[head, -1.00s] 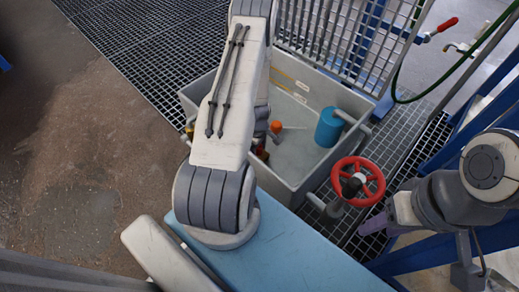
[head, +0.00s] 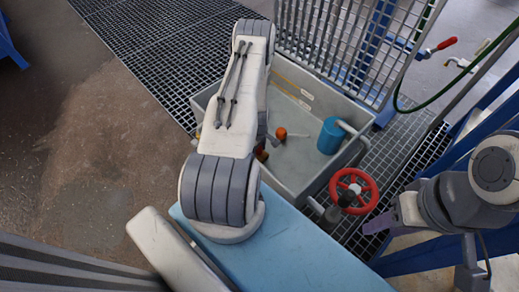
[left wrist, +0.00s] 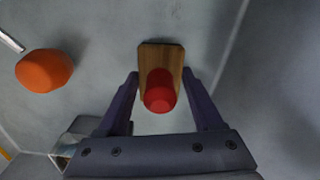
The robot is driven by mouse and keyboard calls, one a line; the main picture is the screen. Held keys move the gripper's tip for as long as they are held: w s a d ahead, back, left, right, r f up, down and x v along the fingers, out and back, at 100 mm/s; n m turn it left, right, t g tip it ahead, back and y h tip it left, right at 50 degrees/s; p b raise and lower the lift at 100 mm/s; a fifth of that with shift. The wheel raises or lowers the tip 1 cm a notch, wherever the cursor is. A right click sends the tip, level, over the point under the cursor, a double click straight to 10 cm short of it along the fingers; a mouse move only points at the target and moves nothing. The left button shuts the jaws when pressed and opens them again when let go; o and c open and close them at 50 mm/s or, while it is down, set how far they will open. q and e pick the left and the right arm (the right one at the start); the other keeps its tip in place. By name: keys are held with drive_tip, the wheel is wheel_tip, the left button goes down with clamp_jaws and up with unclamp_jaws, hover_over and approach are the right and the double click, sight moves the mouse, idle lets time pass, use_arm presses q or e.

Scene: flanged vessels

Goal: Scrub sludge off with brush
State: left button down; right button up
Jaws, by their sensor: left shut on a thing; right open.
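The brush, a wooden block (left wrist: 160,58) with a red handle (left wrist: 160,92), is between the purple fingers of my left gripper (left wrist: 160,80) in the left wrist view. My left gripper is shut on it. In the head view my left arm hides this gripper; a bit of red (head: 261,155) shows beside the arm, inside the grey tub (head: 335,185). My right gripper (head: 386,218) is open and empty, to the right of the red handwheel and outside the tub. I cannot make out sludge in either view.
An orange knob-like object with a thin metal rod (head: 281,133) lies in the tub; it also shows in the wrist view (left wrist: 44,70). A blue cylinder (head: 331,136) sits by the tub's right wall. A red handwheel (head: 370,190), light-blue surface (head: 285,250) and grating barrier (head: 335,40) surround it.

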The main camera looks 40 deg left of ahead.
use_arm(q)
drive_tip(key=shift+a+p, duration=0.35)
drive_tip(key=shift+p, duration=0.3)
drive_tip(key=shift+a, duration=0.1)
drive_tip(key=shift+a+f, duration=0.1)
drive_tip(key=shift+a, duration=0.15)
drive_tip(key=shift+w+a+f+b, duration=0.15)
drive_tip(key=shift+a+b, duration=0.95)
drive_tip(key=shift+a, duration=0.95)
drive_tip(key=shift+d+p, duration=0.45)
drive_tip(key=shift+d, duration=0.15)
drive_tip(key=shift+s+d+p, duration=0.2)
drive_tip(key=shift+d+p, duration=0.15)
drive_tip(key=shift+d, duration=0.7)
drive_tip(key=shift+s+d+p, duration=0.2)
drive_tip(key=shift+d+p, duration=0.15)
drive_tip(key=shift+d, duration=0.65)
drive_tip(key=shift+s+d+p, duration=0.15)
drive_tip(key=shift+d+p, duration=0.45)
drive_tip(key=shift+d, duration=0.6)
drive_tip(key=shift+s+d+p, duration=0.15)
drive_tip(key=shift+d+p, duration=0.7)
drive_tip(key=shift+d, duration=1.35)
drive_tip(key=shift+d+r, duration=0.2)
drive_tip(key=shift+d, duration=0.7)
